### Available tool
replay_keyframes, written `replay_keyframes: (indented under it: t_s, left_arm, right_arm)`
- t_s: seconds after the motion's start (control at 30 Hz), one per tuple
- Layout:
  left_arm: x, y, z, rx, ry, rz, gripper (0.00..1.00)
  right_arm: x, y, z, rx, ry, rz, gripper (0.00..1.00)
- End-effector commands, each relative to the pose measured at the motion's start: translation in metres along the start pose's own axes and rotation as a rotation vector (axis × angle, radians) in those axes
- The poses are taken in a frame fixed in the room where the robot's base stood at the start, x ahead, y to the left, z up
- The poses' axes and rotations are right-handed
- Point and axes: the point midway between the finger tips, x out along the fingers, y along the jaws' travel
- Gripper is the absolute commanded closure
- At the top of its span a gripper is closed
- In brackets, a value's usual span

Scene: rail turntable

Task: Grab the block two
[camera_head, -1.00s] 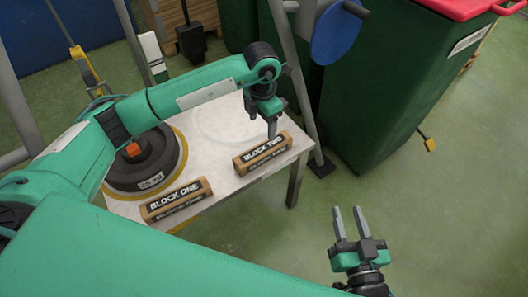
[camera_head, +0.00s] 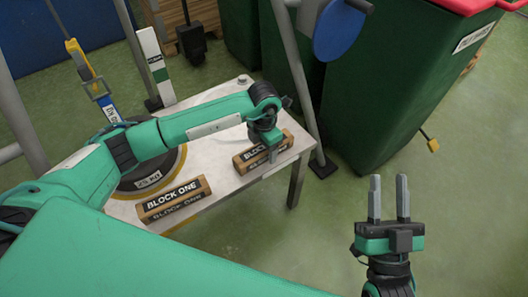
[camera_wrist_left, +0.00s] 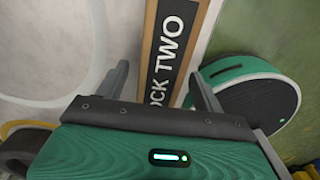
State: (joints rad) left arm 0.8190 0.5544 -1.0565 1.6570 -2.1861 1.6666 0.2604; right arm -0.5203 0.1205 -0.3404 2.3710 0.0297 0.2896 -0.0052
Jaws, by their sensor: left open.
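Block two (camera_head: 247,160) is a brown block with a black label. It lies at the right end of the white table (camera_head: 222,198), partly hidden by my left gripper in the head view. My left gripper (camera_head: 273,156) is over it, pointing down. In the left wrist view, block two (camera_wrist_left: 178,42) runs between the two open fingers (camera_wrist_left: 160,88), and the end of its label reads "TWO". Whether the fingers touch it I cannot tell. My right gripper (camera_head: 389,200) is open and empty, right of the table over the floor.
Block one (camera_head: 174,199) lies at the table's front edge, left of block two. A dark round turntable weight (camera_head: 148,181) sits behind it, partly behind my left arm. Green bins (camera_head: 395,85) and a grey post (camera_head: 293,80) stand close behind the table's right end.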

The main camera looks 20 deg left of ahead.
Motion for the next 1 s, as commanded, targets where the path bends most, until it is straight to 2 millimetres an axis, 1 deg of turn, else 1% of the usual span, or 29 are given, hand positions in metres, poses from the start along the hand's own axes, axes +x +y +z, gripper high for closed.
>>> replay_keyframes:
  t_s: [0.17,0.2,0.27,0.4,0.47,0.5,0.87,0.93,1.0]
  left_arm:
    - [0.0,0.0,0.0,0.0,0.0,0.0,0.31]
    - [0.0,0.0,0.0,0.0,0.0,0.0,0.33]
    - [0.0,0.0,0.0,0.0,0.0,0.0,0.45]
    - [0.0,0.0,0.0,0.0,0.0,0.0,0.72]
    - [0.0,0.0,0.0,0.0,0.0,0.0,0.84]
    - [-0.001,0.0,0.0,0.0,-0.001,0.0,0.88]
    - [-0.003,0.0,0.0,0.0,-0.001,0.0,0.88]
    - [-0.005,0.001,0.0,0.0,-0.001,0.001,0.88]
    - [-0.008,0.001,0.0,0.0,-0.001,0.001,0.88]
  right_arm:
    - [0.0,0.0,-0.001,0.0,0.003,0.0,0.64]
    - [0.0,0.0,-0.001,0.0,0.003,0.0,0.64]
    - [0.0,0.0,-0.001,0.0,0.002,0.0,0.64]
    - [0.0,0.0,-0.001,0.0,0.002,0.0,0.64]
    - [0.0,0.0,-0.001,0.0,0.002,0.0,0.64]
    - [0.0,0.0,-0.001,0.0,0.002,0.0,0.64]
    - [0.001,0.0,0.001,0.001,-0.015,0.0,0.64]
    - [0.0,-0.001,0.005,0.005,-0.04,0.001,0.64]
    - [-0.006,-0.003,0.017,0.015,-0.103,0.003,0.64]
